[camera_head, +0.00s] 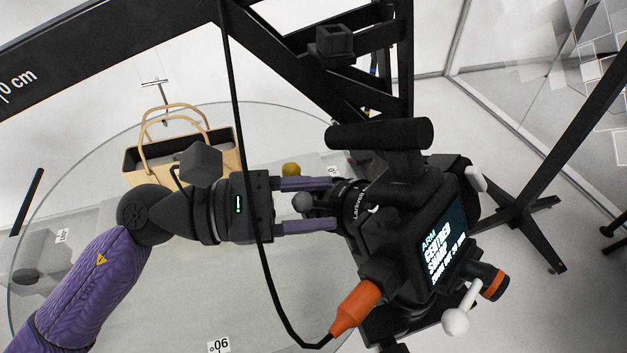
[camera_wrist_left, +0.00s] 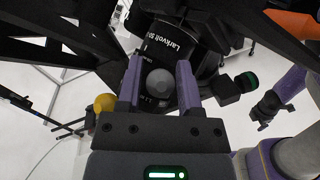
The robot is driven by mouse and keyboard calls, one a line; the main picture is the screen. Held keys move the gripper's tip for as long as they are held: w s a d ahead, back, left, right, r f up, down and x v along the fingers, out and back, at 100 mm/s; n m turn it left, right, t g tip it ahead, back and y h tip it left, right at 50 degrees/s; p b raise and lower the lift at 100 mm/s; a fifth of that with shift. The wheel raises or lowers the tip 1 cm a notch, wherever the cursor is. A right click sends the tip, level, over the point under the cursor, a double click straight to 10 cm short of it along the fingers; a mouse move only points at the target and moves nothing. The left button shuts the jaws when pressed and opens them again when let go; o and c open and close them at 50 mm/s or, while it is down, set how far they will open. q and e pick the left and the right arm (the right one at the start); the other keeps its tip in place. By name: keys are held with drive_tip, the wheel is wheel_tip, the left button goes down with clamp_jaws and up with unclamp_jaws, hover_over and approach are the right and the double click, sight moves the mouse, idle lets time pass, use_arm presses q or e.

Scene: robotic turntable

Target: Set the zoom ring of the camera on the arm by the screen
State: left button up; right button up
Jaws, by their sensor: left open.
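The black camera (camera_head: 400,220) has a lit screen (camera_head: 443,247) on its near side and is carried on a black frame. Its lens (camera_head: 351,205), also in the left wrist view (camera_wrist_left: 180,45), has white lettering and ring markings. A grey ball (camera_head: 303,203) shows at the lens front; in the left wrist view the ball (camera_wrist_left: 160,82) sits between my fingers. My left gripper (camera_head: 330,205) is open, its two purple fingers reaching to either side of the lens front. Finger contact with the ring cannot be told. In the left wrist view, a purple-and-black part (camera_wrist_left: 268,108) may be my right arm; its jaws are unclear.
A black cable hangs across my left gripper to an orange plug (camera_head: 357,307) on the camera. A yellow ball (camera_head: 291,169) is beside the upper finger. A wooden basket (camera_head: 190,140) stands on the round glass turntable (camera_head: 130,270). Black frame beams (camera_head: 340,90) pass overhead.

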use_arm(q)
drive_tip(key=shift+w, duration=0.1)
drive_tip(key=shift+d, duration=0.1)
clamp_jaws()
idle(1.3)
